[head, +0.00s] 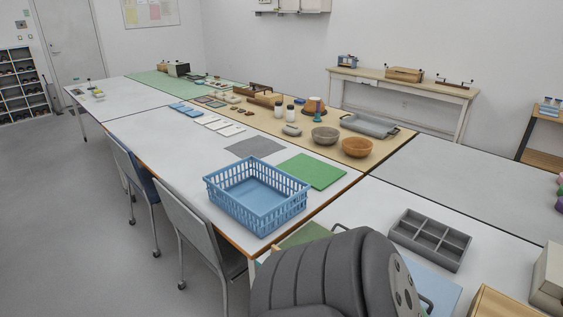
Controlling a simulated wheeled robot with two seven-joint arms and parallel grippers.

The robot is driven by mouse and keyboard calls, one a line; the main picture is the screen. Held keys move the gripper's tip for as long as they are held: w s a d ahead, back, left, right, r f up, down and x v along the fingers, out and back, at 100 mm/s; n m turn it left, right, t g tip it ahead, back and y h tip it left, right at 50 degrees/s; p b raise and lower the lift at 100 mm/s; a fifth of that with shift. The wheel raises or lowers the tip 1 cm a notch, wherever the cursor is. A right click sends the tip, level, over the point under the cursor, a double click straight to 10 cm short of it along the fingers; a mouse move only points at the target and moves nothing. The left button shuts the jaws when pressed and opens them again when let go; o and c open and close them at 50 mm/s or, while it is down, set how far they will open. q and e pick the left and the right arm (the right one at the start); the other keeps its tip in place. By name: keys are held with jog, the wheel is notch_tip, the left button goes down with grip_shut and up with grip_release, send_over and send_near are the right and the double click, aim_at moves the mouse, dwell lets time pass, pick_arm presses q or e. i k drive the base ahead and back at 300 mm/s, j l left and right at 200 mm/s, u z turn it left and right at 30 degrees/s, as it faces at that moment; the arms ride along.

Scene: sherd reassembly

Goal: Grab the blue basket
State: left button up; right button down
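The blue basket (228,207) is an open, rectangular plastic basket with slatted sides. It stands upright and looks empty on the white table (185,152), close to the table's front edge and right corner. All of its rim shows. Neither my left nor my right gripper is in view, and nothing is touching the basket from above.
A green mat (312,171) and a grey mat (255,146) lie behind the basket. Bowls (357,147) and a grey tray (370,125) stand farther back. Chairs (190,220) line the front edge. A grey compartment tray (430,239) is at right. The bottom middle is blocked.

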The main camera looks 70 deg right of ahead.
aim_at(262, 206)
jog(key=z, duration=2.15)
